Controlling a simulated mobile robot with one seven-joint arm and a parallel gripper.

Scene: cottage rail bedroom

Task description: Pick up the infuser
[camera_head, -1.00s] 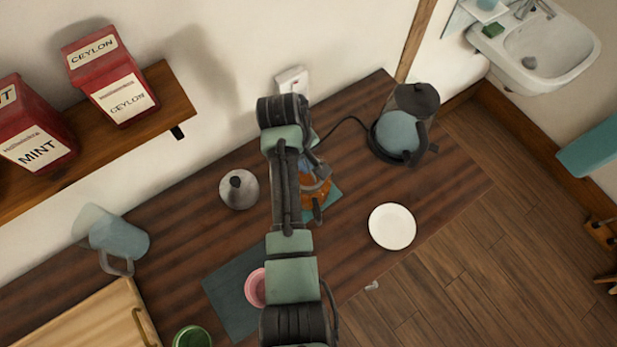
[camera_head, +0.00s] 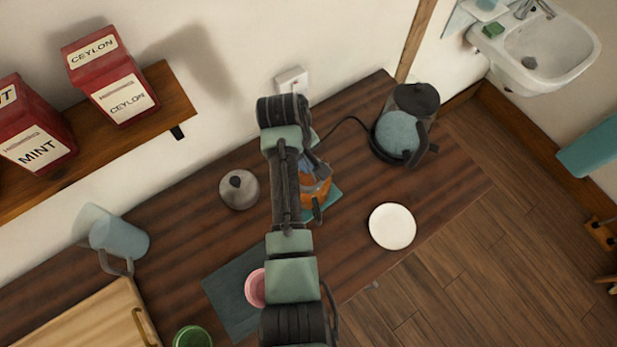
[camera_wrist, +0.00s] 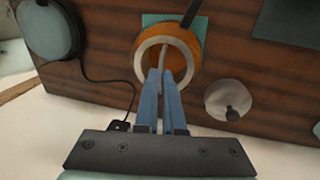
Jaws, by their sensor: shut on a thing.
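An orange teapot (camera_wrist: 184,52) with a pale rim stands open on a teal mat (camera_wrist: 155,19) in the wrist view. In the head view the teapot (camera_head: 322,190) is mostly hidden behind my arm. The infuser (camera_wrist: 164,56) shows as a thin, pale grey curved piece in the teapot's mouth; its lower part is hidden. My gripper (camera_wrist: 162,74), with two blue fingers, is at the teapot's rim and shut on the infuser's upper end. In the head view the fingers are largely hidden by my arm.
A grey knobbed lid (camera_head: 239,190) lies left of the teapot. A kettle (camera_head: 402,130) with a cord stands at the right, and a white plate (camera_head: 392,226) lies near the front edge. A blue jug (camera_head: 120,240), dark mat (camera_head: 224,297) and pink cup (camera_head: 255,288) are leftward.

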